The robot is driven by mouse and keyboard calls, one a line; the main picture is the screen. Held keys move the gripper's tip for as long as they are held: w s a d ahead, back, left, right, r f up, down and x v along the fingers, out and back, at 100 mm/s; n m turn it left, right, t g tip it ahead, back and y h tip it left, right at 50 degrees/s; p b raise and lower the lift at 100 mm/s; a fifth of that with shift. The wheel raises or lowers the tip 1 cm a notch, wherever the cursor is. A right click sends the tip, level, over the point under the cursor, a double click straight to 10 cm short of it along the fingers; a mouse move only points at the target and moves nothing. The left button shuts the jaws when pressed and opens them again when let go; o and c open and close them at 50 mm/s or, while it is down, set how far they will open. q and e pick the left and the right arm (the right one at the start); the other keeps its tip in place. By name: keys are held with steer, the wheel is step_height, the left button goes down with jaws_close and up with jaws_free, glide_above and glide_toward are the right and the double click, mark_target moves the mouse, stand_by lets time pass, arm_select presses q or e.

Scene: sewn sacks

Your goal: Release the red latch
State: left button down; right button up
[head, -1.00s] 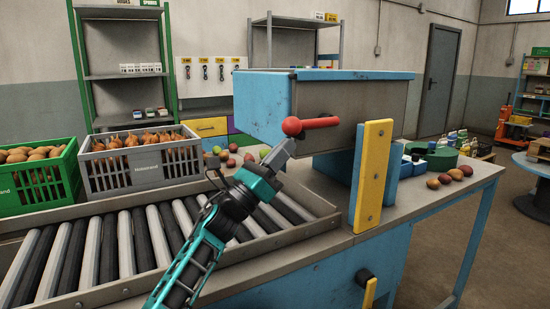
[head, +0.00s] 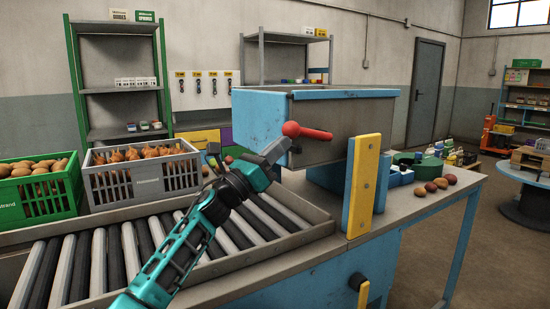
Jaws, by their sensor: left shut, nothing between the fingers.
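The red latch (head: 310,133) is a short red lever with a round knob at its left end. It is on the front of the blue-rimmed grey hopper (head: 345,118) and slopes slightly down to the right. My left gripper (head: 284,147) is shut and empty, with its tip just below and left of the red knob. I cannot tell whether it touches the latch. My right gripper is not in view.
A roller conveyor (head: 318,226) runs below my left arm. A grey crate (head: 150,181) of onion-like produce and a green crate (head: 40,207) of potatoes stand behind it. A yellow upright plate (head: 364,185) stands right of the latch.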

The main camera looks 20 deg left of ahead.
mark_target(290, 124)
arm_select(q)
steer(key=shift+w+d+r+p, duration=0.15)
steer(key=shift+w+d+r, duration=0.2)
steer(key=shift+r, duration=1.15)
steer(key=shift+w+d+r+p, duration=0.2)
steer(key=shift+w+r, duration=0.25)
steer(key=shift+r, duration=1.1)
steer(key=shift+w+d+r+p, duration=0.1)
steer(key=shift+w+d+r, duration=0.25)
steer(key=shift+r, duration=1.15)
steer(key=shift+w+r, duration=0.1)
steer(key=shift+r, duration=0.1)
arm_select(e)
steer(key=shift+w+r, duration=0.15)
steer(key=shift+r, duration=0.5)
arm_select(q)
steer(key=shift+r, duration=0.1)
